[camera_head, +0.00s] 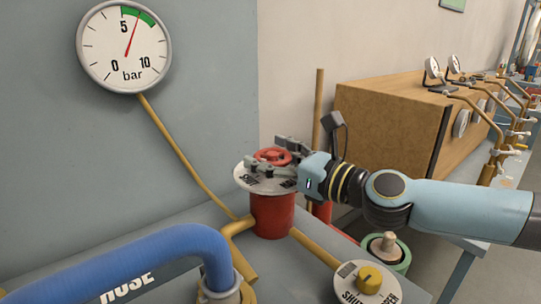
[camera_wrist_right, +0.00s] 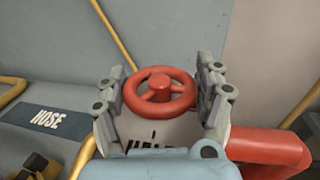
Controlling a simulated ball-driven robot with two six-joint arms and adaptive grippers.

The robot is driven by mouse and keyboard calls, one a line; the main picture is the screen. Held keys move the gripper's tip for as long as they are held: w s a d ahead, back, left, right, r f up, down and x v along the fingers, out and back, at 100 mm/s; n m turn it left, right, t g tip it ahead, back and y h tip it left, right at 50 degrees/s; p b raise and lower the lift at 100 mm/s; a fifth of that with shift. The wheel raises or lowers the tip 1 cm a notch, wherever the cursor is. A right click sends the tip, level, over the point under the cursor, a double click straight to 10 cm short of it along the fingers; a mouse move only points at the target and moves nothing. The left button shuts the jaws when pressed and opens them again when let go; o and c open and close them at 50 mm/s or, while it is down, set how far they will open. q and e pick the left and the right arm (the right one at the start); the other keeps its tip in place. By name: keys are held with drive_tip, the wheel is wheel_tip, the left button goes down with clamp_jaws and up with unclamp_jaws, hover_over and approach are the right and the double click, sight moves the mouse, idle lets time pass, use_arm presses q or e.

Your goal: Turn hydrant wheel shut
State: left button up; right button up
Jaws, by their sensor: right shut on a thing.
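The red hydrant wheel (camera_head: 272,154) sits on top of the red hydrant (camera_head: 272,216), above a round pale plate with dark lettering. My right gripper (camera_head: 268,157) reaches in from the right with its fingers around the wheel. In the right wrist view the wheel (camera_wrist_right: 160,74) lies flat between the two grey fingers (camera_wrist_right: 161,84), which are shut on its rim from both sides. The plate's lettering is partly covered by the gripper. My left gripper is not in view.
A pressure gauge (camera_head: 124,46) on the wall has its needle just past 5, at the green band. A blue hose (camera_head: 150,262) arches in front. A yellow knob (camera_head: 369,279) stands at the front right. A wooden box (camera_head: 385,125) stands behind my right arm.

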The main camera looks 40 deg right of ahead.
drive_tip(key=c, duration=0.3)
